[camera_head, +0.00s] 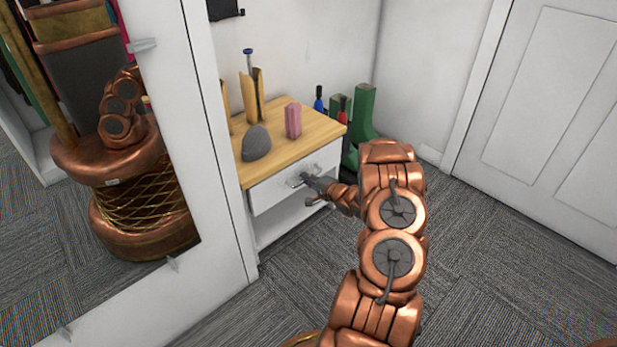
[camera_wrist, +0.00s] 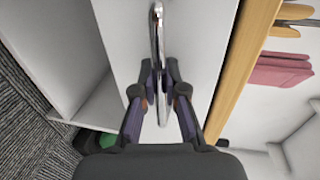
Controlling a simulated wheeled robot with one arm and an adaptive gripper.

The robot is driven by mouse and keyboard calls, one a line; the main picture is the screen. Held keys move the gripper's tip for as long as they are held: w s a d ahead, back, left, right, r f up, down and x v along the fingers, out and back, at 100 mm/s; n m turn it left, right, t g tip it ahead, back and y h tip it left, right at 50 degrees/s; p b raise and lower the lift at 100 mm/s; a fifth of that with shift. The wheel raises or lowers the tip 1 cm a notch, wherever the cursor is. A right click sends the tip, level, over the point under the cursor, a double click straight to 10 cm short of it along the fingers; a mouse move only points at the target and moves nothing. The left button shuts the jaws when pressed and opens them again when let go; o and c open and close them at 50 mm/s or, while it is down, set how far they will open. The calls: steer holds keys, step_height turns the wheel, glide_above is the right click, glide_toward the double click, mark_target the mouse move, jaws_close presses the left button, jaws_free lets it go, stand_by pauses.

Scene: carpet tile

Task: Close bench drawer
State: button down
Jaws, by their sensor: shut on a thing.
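The bench drawer (camera_head: 280,192) has a white front under the wooden top of the bench (camera_head: 275,145). Its front looks close to flush with the bench frame; I cannot tell whether a small gap shows. A metal bar handle (camera_wrist: 158,40) runs up the middle of the wrist view, on the white drawer front (camera_wrist: 195,50). My gripper (camera_head: 309,181) is at the handle in the head view. In the wrist view my gripper (camera_wrist: 158,92) has its two fingers on either side of the handle, shut on it.
On the bench top are a grey stone-like lump (camera_head: 256,143), a pink block (camera_head: 293,120) and wooden pieces (camera_head: 252,95). Green boots (camera_head: 363,115) stand behind the bench's right end. A mirror (camera_head: 130,160) is at left, a white door (camera_head: 550,90) at right. Carpet (camera_head: 500,260) is clear at right.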

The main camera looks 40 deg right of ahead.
steer(key=shift+w+r+p, duration=0.4)
steer(key=shift+w+p, duration=0.1)
steer(key=shift+p, duration=0.85)
steer(key=shift+w+d+f, duration=0.1)
steer(key=shift+d, duration=0.05)
steer(key=c, duration=1.2)
jaws_free()
steer(key=shift+f, duration=0.25)
steer(key=shift+s, duration=0.35)
steer(key=v, duration=1.1)
steer(key=shift+s, duration=0.2)
